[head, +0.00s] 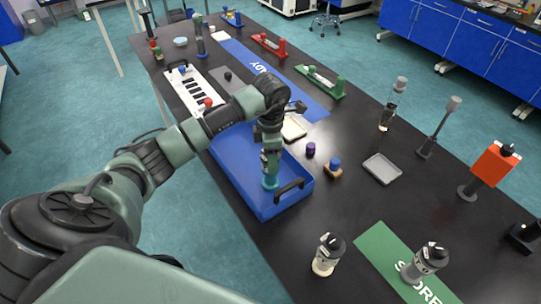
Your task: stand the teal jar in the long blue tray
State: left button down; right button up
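The long blue tray (234,178) lies along the near left edge of the black bench, with a black handle at its near end. The teal jar (270,183) is upright inside the tray's outline, towards the near right end. My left gripper (270,160) points straight down over the tray with its fingers around the upper part of the jar, and it looks shut on it. I cannot tell whether the jar's base touches the tray floor. My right gripper is not in view.
Right of the tray stand a purple jar (310,149) and a blue-topped wooden piece (334,168). A grey tray (382,168) lies farther right.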

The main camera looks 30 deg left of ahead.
pick_arm(q)
jog(key=shift+f, duration=0.1)
jog(key=c, duration=0.6)
grip_release()
jog(key=shift+o, duration=0.2)
jog(key=shift+r, duration=0.3)
notch_tip(320, 180, up, 11)
jog(key=b, duration=0.3)
jog(key=shift+f, duration=0.15)
jog(key=shift+r, duration=0.55)
jog(key=shift+s+f, duration=0.1)
jog(key=shift+f, duration=0.05)
